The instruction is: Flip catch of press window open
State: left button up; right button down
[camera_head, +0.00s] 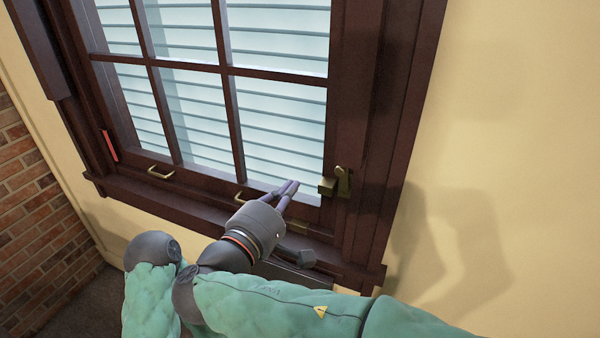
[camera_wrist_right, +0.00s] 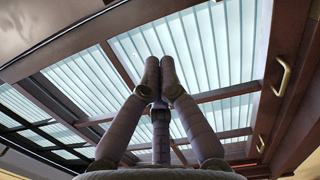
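The window (camera_head: 230,70) has a dark brown frame with glass panes. A brass catch (camera_head: 336,184) sits at the right side of its lower sash, against the frame. It has a block and an upright lever part; whether it is latched I cannot tell. My right gripper (camera_head: 291,187) is just left of the catch in the head view, with a visible gap to it and its fingers pointing toward the upper right. In the right wrist view, the gripper (camera_wrist_right: 160,66) has its fingertips close together with nothing between them. The catch does not show there. My left gripper is not in view.
Two brass pull handles are on the bottom rail, one at the left (camera_head: 161,173) and one near my right gripper (camera_head: 240,199). The sill (camera_head: 130,192) juts out below. A red strip (camera_head: 109,145) is on the left frame. The wall (camera_head: 510,110) at right is bare.

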jog(key=shift+v, duration=1.3)
jog(key=w+d+f+g+y, duration=0.1)
jog(key=d+f+g, duration=0.25)
jog(key=f, duration=0.75)
jog(key=w+d+f+g+y, duration=0.15)
jog(key=f+g, duration=0.25)
jog(key=f, duration=0.7)
jog(key=d+f+g, duration=0.3)
jog(key=f, duration=0.8)
jog(key=s+d+f+m+g+y, duration=0.2)
jog(key=s+f+m, duration=0.3)
jog(key=f, duration=0.4)
jog(key=s+d+f+m+g+y, duration=0.2)
jog(key=s+f+m, duration=0.4)
jog(key=f, duration=0.4)
jog(key=s+d+f+m+g+y, duration=0.2)
jog(key=s+d+f+m+y, duration=0.2)
jog(key=f, duration=0.5)
jog(key=s+d+m, duration=0.1)
jog(key=s+m, duration=0.1)
jog(key=m, duration=0.1)
jog(key=shift+f+y, duration=0.2)
jog(key=shift+y, duration=0.15)
